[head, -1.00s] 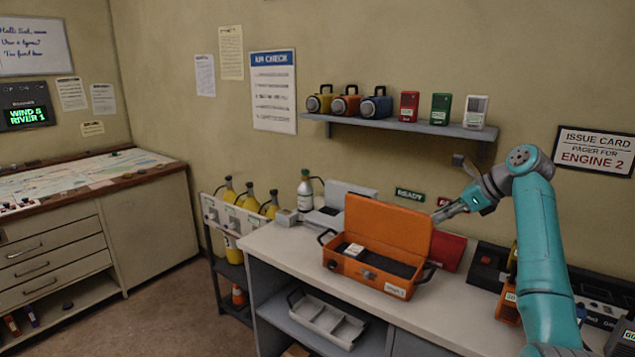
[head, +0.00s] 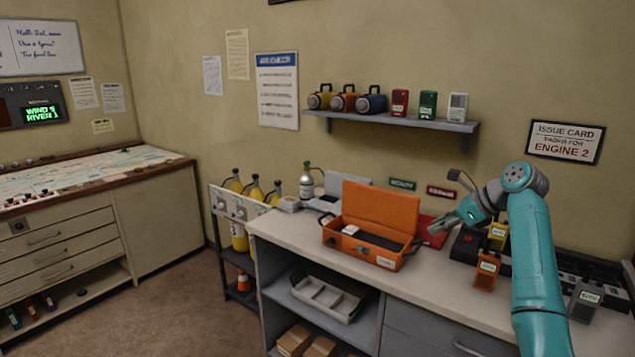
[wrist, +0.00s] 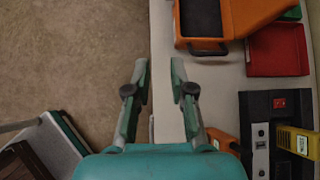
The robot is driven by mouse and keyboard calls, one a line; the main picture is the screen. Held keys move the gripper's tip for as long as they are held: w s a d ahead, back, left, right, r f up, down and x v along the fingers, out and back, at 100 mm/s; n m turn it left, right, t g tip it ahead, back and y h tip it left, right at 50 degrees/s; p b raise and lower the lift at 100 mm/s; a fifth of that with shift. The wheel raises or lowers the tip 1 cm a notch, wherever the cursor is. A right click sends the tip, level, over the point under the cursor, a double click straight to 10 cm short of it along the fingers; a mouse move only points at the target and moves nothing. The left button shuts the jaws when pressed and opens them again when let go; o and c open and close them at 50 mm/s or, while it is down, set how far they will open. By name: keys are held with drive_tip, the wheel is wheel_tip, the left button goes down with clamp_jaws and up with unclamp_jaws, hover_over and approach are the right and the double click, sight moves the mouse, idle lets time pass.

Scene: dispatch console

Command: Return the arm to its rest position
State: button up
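My teal arm (head: 535,262) is bent at the right of the head view, raised above the counter. My gripper (head: 437,228) is held over the counter, to the right of the open orange case (head: 340,240). In the wrist view my gripper (wrist: 158,78) points downward over the counter's front edge. Its two fingers stand apart with nothing between them, so it is open and empty.
A black charger unit (wrist: 262,110) with a yellow radio (wrist: 297,142) stands on the counter (head: 290,228). An orange radio (head: 486,271) is near my arm. A wall shelf (head: 400,120) holds lanterns and radios. Open floor (wrist: 65,55) lies left.

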drive_tip(key=s+a+f+n+t+h, duration=0.1)
drive_tip(key=s+a+f, duration=0.1)
drive_tip(key=f, duration=0.8)
drive_tip(key=s+a+f+n, duration=0.2)
drive_tip(key=s+f, duration=0.1)
drive_tip(key=f, duration=0.7)
drive_tip(key=s+a+f+n+t+h, duration=0.1)
drive_tip(key=s+f, duration=0.1)
drive_tip(key=f, duration=0.8)
drive_tip(key=s+a+f+n+t+h, duration=0.1)
drive_tip(key=s+a+f+n, duration=0.1)
drive_tip(key=s+f, duration=0.7)
drive_tip(key=s+a+f+n+t+h, duration=0.1)
drive_tip(key=s+a+f+n+h, duration=0.15)
drive_tip(key=s+f, duration=0.65)
drive_tip(key=s+a+r+n+t+h, duration=0.2)
drive_tip(key=s+n, duration=0.5)
drive_tip(key=s, duration=1.9)
drive_tip(key=s+a+r+n+t, duration=0.1)
drive_tip(key=s+r+n, duration=0.8)
drive_tip(key=s+r, duration=1)
drive_tip(key=shift+a+r+t+y, duration=0.15)
drive_tip(key=shift+r+t+y, duration=0.2)
drive_tip(key=shift+r+t, duration=0.4)
